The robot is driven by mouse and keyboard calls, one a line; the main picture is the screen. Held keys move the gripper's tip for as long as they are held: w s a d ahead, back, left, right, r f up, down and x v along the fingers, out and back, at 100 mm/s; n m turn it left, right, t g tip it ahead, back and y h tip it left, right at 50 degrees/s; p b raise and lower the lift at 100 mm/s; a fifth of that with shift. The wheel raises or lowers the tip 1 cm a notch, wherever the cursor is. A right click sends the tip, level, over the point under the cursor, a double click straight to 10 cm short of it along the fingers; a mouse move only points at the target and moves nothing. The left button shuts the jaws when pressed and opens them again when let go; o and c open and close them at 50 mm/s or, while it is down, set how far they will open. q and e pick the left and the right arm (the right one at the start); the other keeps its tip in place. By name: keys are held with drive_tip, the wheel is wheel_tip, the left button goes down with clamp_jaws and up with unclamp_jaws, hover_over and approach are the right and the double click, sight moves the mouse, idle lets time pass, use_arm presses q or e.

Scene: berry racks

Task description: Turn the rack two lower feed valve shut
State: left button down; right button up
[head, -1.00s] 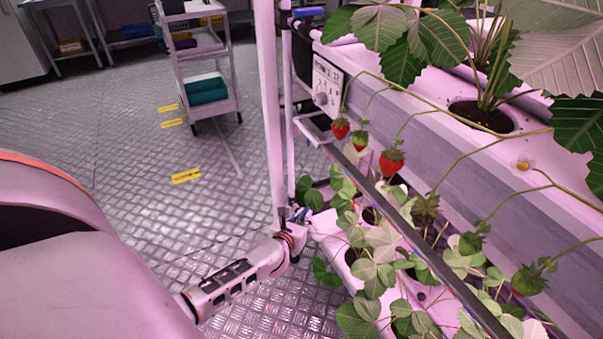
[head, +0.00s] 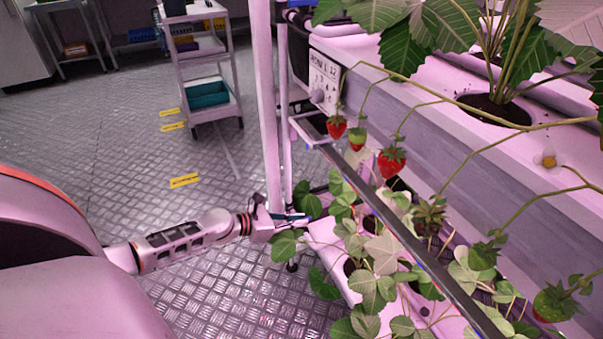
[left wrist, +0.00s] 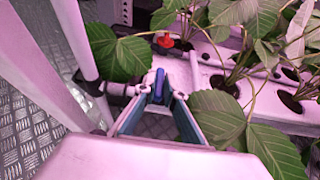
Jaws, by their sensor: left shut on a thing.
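The lower feed valve shows as a blue handle (left wrist: 159,82) on a grey pipe at the end of the lower white planter channel, in the left wrist view. My left gripper (left wrist: 160,98) is shut on this handle, with one finger on each side. In the head view my left gripper (head: 284,218) is at the foot of the rack's white post, at the near end of the lower channel. There the handle is small and mostly hidden, so its exact angle is hard to tell. My right gripper is in neither view.
Strawberry leaves (head: 365,275) hang over the lower channel (head: 326,236) close to the gripper. The rack post (head: 268,110) rises beside it. A label panel (head: 324,82) is on the upper channel's end. A white cart (head: 206,75) stands behind on open metal floor.

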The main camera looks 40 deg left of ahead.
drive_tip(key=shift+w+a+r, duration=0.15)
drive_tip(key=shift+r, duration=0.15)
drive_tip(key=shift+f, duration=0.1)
use_arm(q)
drive_tip(key=c, duration=2.1)
unclamp_jaws()
drive_tip(key=shift+c, duration=0.2)
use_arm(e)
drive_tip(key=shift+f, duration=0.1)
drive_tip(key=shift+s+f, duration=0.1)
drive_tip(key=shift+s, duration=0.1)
use_arm(q)
drive_tip(key=v, duration=1.2)
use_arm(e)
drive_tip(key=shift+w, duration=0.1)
use_arm(q)
drive_tip(key=shift+a, duration=0.15)
